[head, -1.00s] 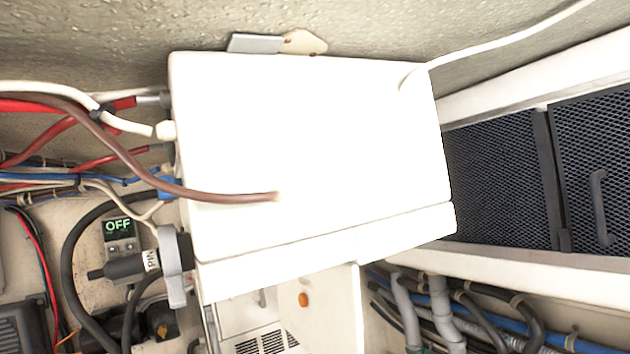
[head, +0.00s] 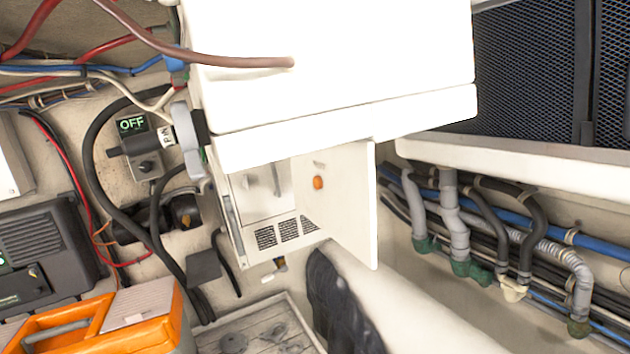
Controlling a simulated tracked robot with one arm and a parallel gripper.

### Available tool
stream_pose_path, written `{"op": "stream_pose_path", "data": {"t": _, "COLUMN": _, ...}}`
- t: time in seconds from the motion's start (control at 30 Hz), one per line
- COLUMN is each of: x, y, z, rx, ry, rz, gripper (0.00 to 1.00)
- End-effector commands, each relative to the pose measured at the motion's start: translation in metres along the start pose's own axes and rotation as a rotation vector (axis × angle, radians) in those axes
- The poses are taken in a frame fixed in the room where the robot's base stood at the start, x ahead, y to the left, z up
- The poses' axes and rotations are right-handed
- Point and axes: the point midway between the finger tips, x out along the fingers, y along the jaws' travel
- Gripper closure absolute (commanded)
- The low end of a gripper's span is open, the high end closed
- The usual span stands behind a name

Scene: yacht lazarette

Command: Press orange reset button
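A small round orange button (head: 318,183) shows near the middle of the head view, just below the big white box (head: 335,60). It sits on a pale surface between a recessed metal panel (head: 262,192) and a white flap or door (head: 352,205) that hangs down on the right. I cannot tell whether the button is pressed. No lettering on it can be read. My gripper is not in view.
The white box's lower lip overhangs the button from above. A black plug (head: 140,143) and a small OFF display (head: 131,125) are at left. An orange toolbox (head: 110,330) stands lower left. Pipes (head: 455,225) run at right below dark mesh panels (head: 530,70).

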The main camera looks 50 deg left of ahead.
Motion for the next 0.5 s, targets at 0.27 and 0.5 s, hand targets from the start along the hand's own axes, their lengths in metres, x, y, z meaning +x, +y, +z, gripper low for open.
{"op": "stream_pose_path", "data": {"t": 0.27, "x": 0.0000, "y": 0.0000, "z": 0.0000, "rx": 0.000, "ry": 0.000, "rz": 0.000, "gripper": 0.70}}
{"op": "stream_pose_path", "data": {"t": 0.5, "x": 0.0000, "y": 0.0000, "z": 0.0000, "rx": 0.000, "ry": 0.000, "rz": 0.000, "gripper": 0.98}}
